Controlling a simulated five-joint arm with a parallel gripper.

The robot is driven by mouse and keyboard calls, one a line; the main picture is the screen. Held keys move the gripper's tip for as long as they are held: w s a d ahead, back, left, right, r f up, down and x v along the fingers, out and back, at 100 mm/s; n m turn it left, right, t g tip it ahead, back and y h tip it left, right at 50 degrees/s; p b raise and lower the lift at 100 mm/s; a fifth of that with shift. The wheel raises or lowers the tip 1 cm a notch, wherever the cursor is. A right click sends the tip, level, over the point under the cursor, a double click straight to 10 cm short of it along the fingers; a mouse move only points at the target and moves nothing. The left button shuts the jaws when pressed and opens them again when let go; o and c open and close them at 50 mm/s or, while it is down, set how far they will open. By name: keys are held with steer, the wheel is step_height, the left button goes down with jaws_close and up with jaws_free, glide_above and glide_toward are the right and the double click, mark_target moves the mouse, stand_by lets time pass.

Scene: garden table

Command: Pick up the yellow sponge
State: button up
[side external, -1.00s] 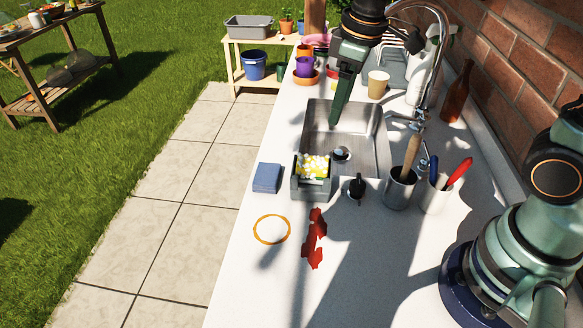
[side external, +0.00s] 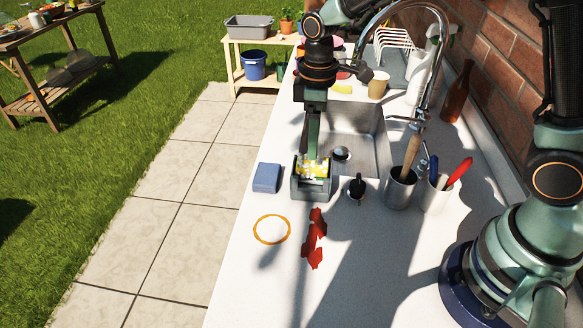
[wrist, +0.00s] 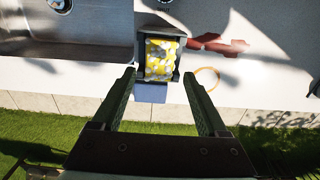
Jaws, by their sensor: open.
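The yellow sponge (side external: 315,168), with white patches, sits in a small grey holder (side external: 311,187) at the sink's near edge. In the wrist view the sponge (wrist: 161,58) shows between and ahead of my fingers, inside the holder (wrist: 177,77). My gripper (side external: 313,157) is open and empty, with its fingers pointing down over the holder in the side view. In the wrist view my gripper (wrist: 159,77) has its two green fingers wide apart, one on each side of the sponge's line. I cannot tell the exact height of the fingertips above the sponge.
A blue sponge-like block (side external: 267,177) lies left of the holder. A black-topped dispenser (side external: 357,187) and a metal cup with utensils (side external: 399,188) stand to the right. The sink (side external: 365,135) and curved faucet (side external: 436,70) are behind. A red spill (side external: 314,240) lies in front.

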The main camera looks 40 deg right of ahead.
mark_target(313, 162)
steer(key=shift+f, duration=3)
jaws_close()
steer(key=shift+r, duration=3.55)
